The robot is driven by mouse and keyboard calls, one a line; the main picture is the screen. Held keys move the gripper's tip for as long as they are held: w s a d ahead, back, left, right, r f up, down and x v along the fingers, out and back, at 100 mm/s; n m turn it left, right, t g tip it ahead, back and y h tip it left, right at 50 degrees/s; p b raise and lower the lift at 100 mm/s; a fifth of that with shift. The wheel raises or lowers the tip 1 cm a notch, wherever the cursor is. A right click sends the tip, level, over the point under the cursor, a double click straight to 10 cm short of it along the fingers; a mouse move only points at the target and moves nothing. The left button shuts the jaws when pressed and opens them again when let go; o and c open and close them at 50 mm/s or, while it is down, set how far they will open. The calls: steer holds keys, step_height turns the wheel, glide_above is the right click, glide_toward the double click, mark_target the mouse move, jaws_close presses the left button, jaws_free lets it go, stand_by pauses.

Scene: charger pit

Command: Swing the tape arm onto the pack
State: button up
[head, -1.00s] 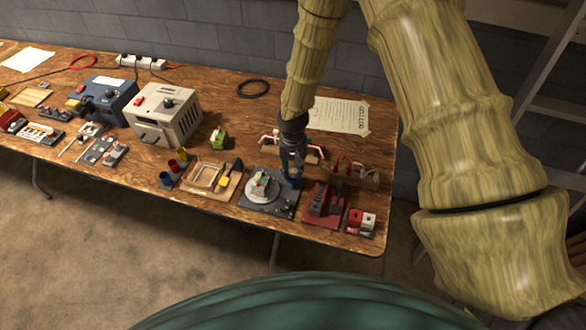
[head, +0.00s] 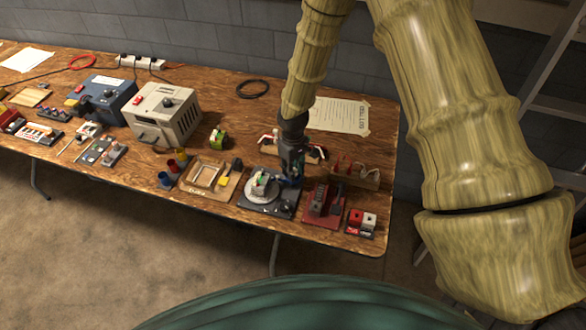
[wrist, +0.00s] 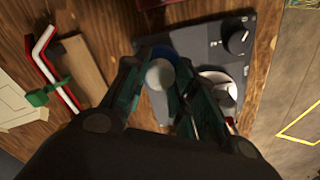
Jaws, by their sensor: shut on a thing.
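The pack (head: 259,182), white with green, stands on a round pale turntable (head: 266,197) on a dark base plate (head: 283,208). The turntable is partly visible in the wrist view (wrist: 218,82), beside the fingers. My gripper (head: 291,178) is at the plate's back right, beside the turntable. In the wrist view my gripper (wrist: 165,90) is shut on a grey part with a pale round knob (wrist: 160,74), apparently the tape arm. A blue round piece (wrist: 173,57) is just beyond the knob. The fingers hide much of the arm, and its pivot is unclear.
A red tray (head: 312,217) with dark tools is right of the plate. Behind my gripper lies a wooden block with red and white bent rods (wrist: 50,65). A black knob (wrist: 237,42) stands on the plate.

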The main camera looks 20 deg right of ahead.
steer(key=shift+n, duration=1.1)
steer(key=o, duration=1)
steer(key=shift+d, duration=0.1)
steer(key=shift+o, duration=0.2)
steer(key=shift+w+r, duration=0.1)
steer(key=shift+r, duration=0.6)
step_height(320, 180, up, 11)
steer(key=shift+f, duration=0.2)
